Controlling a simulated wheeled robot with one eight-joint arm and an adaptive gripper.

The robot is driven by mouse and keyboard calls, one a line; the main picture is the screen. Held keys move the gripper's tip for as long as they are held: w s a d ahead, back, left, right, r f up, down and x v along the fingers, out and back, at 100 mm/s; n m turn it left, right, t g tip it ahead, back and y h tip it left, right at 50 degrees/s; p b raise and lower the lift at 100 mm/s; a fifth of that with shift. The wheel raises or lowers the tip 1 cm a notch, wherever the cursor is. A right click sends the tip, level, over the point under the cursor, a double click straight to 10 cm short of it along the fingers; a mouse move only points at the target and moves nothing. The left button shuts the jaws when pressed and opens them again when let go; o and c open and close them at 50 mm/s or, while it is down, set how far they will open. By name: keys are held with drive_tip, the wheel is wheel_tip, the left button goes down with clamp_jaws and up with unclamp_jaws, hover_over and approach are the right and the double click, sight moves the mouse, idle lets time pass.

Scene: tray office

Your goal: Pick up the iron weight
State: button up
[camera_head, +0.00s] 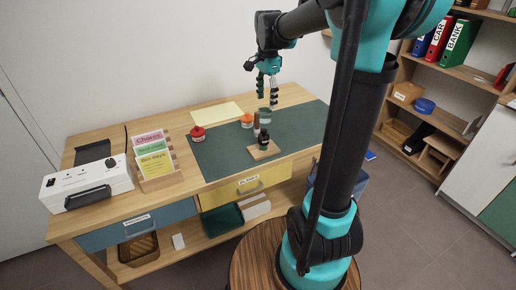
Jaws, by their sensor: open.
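A small dark, rounded object (264,138), which looks like the iron weight, stands on a small wooden board (270,153) on the dark green mat (213,161). It is too small for me to be sure what it is.
A glass jar (265,116), a brown upright piece (256,125), an orange-topped jar (247,121) and a red-topped jar (197,133) stand nearby. A card rack (155,165) and a white machine (86,183) are at the left. The mat's front left is clear.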

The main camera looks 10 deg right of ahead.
sight(264, 130)
drive_tip(key=f, duration=1.7)
drive_tip(key=shift+w+a, duration=0.1)
drive_tip(key=shift+a, duration=0.25)
clamp_jaws()
